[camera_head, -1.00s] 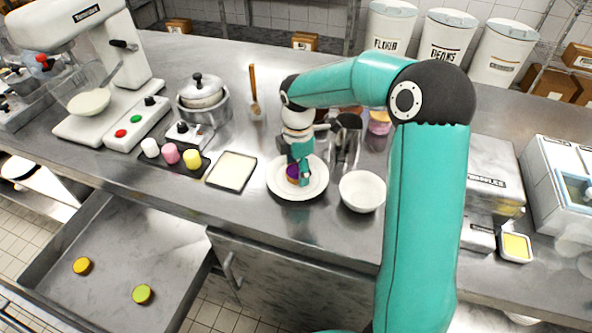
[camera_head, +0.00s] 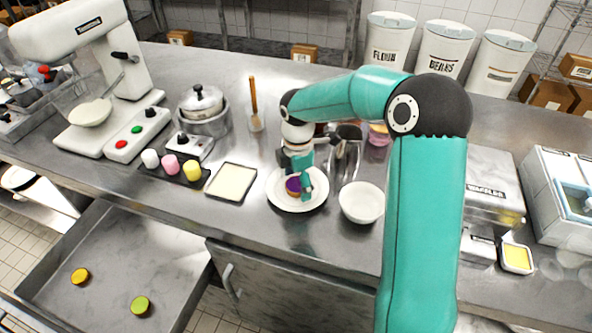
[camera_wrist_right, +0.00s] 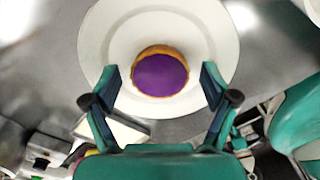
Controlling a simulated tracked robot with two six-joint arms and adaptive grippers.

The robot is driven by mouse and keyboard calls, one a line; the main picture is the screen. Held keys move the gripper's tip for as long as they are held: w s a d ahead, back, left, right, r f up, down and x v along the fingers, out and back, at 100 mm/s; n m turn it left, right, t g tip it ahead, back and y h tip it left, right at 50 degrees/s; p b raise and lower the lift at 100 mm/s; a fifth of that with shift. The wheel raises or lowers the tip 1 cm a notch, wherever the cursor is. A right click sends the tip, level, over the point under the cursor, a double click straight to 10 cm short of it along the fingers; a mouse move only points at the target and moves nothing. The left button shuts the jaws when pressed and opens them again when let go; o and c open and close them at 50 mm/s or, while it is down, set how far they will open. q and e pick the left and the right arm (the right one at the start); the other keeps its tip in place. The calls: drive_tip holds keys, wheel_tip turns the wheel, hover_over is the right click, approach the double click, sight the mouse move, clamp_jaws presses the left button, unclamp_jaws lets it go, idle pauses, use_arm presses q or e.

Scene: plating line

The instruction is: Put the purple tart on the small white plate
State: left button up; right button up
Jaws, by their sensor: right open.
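The purple tart (camera_head: 293,186) rests on the small white plate (camera_head: 282,203) on the steel counter. In the right wrist view the tart (camera_wrist_right: 160,75) has a purple top and a brown crust, and it lies inside the rim of the plate (camera_wrist_right: 105,30). My right gripper (camera_head: 298,187) is right above the plate, partly hiding the tart in the head view. In the wrist view its two fingers (camera_wrist_right: 160,85) stand apart on either side of the tart, with gaps between them and the crust. My left gripper is in neither view.
A white bowl (camera_head: 361,203) stands close to the right of the plate. A shallow white tray (camera_head: 231,182) lies to its left, near a black tray of coloured cups. An open drawer (camera_head: 110,275) holds a yellow and a green tart. A pot (camera_head: 203,115) stands behind.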

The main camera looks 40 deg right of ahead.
sight(297, 184)
wheel_tip(297, 184, up, 12)
idle(0.4)
drive_tip(key=shift+f, duration=0.1)
idle(0.4)
